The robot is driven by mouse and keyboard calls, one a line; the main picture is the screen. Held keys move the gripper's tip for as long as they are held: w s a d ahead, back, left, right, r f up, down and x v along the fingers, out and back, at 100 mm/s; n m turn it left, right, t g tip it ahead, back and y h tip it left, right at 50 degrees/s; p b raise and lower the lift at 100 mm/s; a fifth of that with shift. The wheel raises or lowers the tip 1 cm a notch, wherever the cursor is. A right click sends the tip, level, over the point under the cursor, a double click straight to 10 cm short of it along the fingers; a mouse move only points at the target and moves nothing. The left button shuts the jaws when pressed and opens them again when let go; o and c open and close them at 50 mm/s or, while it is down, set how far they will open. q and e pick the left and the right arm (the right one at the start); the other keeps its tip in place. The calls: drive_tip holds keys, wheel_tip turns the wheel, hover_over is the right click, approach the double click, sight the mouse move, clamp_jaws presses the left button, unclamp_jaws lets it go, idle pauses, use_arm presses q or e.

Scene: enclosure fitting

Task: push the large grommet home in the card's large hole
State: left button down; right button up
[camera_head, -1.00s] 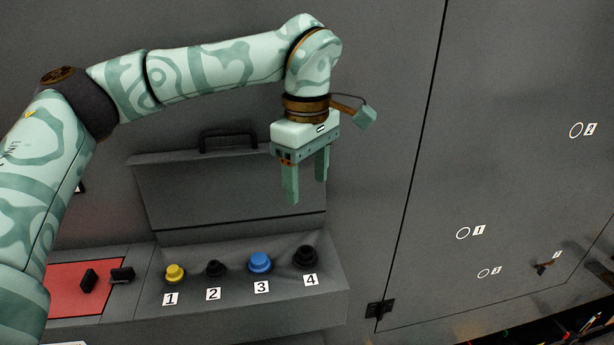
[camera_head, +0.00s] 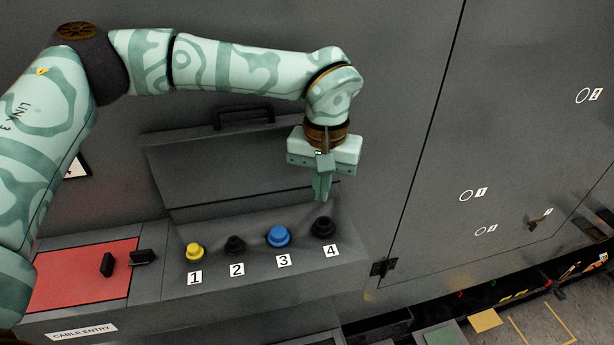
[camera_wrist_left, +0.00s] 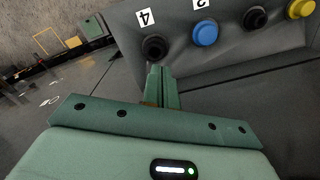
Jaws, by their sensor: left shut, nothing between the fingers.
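Four round parts sit in a row on the sloped grey ledge: yellow at 1 (camera_head: 194,252), black at 2 (camera_head: 235,245), blue at 3 (camera_head: 278,236) and black at 4 (camera_head: 323,227). The blue one looks widest; I cannot tell for sure which is the large grommet. No card with a large hole can be made out. My left gripper (camera_head: 321,197) is shut and empty, fingers pointing down just above the black part at 4. In the left wrist view the shut fingers (camera_wrist_left: 162,70) show beside the black part at 4 (camera_wrist_left: 154,47). My right gripper is not in view.
A red panel (camera_head: 75,285) with two black handle-like pieces (camera_head: 107,264) lies left of the row, above a CABLE ENTRY label (camera_head: 81,332). A grey lid with a black handle (camera_head: 244,117) stands behind. A large grey door (camera_head: 520,150) with small numbered circles is at right.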

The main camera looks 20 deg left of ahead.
sight(324, 222)
use_arm(q)
drive_tip(key=shift+d+m, duration=0.35)
drive_tip(key=shift+m, duration=0.15)
drive_tip(key=shift+w+f+b, duration=0.1)
drive_tip(key=shift+f+b, duration=0.6)
drive_tip(key=shift+b, duration=0.1)
wheel_tip(324, 222, down, 4)
drive_tip(key=b, duration=0.4)
drive_tip(key=shift+f+b, duration=0.3)
drive_tip(key=shift+b, duration=0.15)
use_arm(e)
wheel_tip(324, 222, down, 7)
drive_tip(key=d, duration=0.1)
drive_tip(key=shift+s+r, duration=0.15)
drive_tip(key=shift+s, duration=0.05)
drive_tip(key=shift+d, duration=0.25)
use_arm(q)
drive_tip(key=shift+f, duration=0.3)
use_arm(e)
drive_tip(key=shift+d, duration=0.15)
use_arm(q)
drive_tip(key=shift+r, duration=0.1)
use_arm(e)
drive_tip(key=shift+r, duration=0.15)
